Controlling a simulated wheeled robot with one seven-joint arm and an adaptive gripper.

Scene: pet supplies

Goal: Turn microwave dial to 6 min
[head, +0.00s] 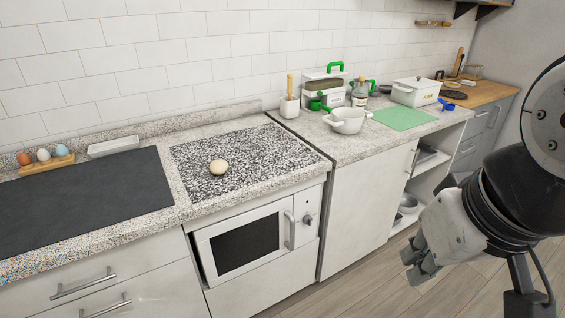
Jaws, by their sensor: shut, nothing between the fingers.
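The white microwave (202,249) is built into the counter front at the centre, with its dark-windowed door shut. A grey vertical handle (289,231) stands at the right of its door. The dial (307,219) is a small round knob on the narrow panel right of the handle, with another small dark mark above it. The dial's setting is too small to read. My gripper (413,265) is at the right, over the floor, apart from the microwave and right of the dial. Its fingers are shut and empty.
The wooden floor (345,298) in front is clear.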

